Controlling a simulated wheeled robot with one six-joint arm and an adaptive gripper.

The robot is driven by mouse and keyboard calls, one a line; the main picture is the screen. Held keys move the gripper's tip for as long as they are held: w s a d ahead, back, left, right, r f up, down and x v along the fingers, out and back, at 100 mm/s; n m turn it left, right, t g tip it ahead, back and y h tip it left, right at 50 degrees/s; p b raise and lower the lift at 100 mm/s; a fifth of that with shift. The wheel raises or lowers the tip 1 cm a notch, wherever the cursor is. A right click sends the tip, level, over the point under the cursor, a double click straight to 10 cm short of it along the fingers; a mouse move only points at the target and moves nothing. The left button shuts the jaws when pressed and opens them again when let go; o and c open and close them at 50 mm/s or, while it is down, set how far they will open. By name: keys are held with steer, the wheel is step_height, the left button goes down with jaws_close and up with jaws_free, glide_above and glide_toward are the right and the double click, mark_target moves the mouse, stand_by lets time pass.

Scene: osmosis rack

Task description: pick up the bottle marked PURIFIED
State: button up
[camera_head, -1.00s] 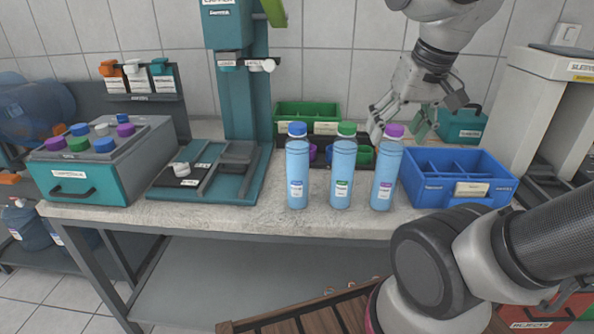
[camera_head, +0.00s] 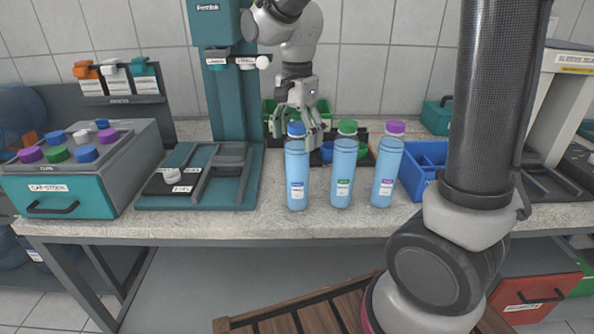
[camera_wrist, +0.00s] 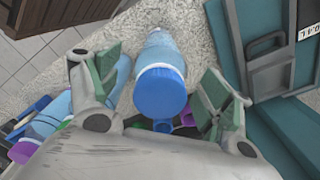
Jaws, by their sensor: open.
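Three blue bottles stand upright in a row at the front of the bench: a blue-capped one (camera_head: 297,175), a green-capped one (camera_head: 343,175) and a purple-capped one (camera_head: 386,175). Their small label texts are too small to read, so I cannot tell which is marked PURIFIED. My gripper (camera_head: 308,128) is just behind the blue-capped bottle's top, pointing down, its fingers partly hidden by it. In the wrist view my gripper (camera_wrist: 160,80) is open, with the blue cap (camera_wrist: 160,92) between its spread fingers and no clear contact visible.
A teal capping press (camera_head: 225,172) stands left of the bottles, with a capper stock box (camera_head: 85,190) beyond it. A blue divided bin (camera_head: 415,178) is right of the bottles, partly hidden by my arm. Bare bench top shows between the press and the bottles.

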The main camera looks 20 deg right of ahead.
mark_target(297, 168)
step_height(297, 168, down, 3)
steer(key=shift+r, duration=0.2)
jaws_close()
stand_by(0.3)
